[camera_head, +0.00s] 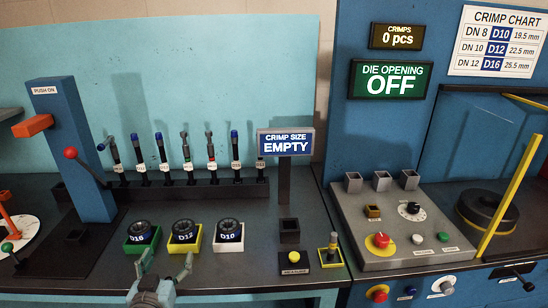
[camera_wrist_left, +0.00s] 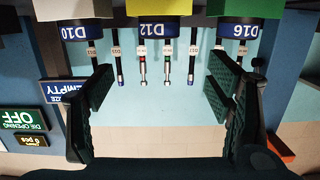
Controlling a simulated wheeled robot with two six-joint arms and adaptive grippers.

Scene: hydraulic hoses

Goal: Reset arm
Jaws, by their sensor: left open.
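My left gripper (camera_head: 166,264) is at the bottom of the head view, in front of the row of die blocks. Its two fingers stand apart with nothing between them. In the left wrist view, the open fingers (camera_wrist_left: 160,88) frame the hoses and die blocks, which appear upside down. The D16 die (camera_head: 141,232) sits in a green holder, the D12 die (camera_head: 184,230) in a yellow one and the D10 die (camera_head: 229,229) in a white one. The gripper is nearest the D16 and D12 holders and appears apart from them. My right gripper is in neither view.
Several hoses (camera_head: 188,158) stand in a dark rack behind the dies. A blue press post (camera_head: 72,150) with a red-knobbed lever is at left. The crimp size sign (camera_head: 285,142) reads EMPTY. A grey control panel (camera_head: 400,225) is at right; the die opening display (camera_head: 390,80) reads OFF.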

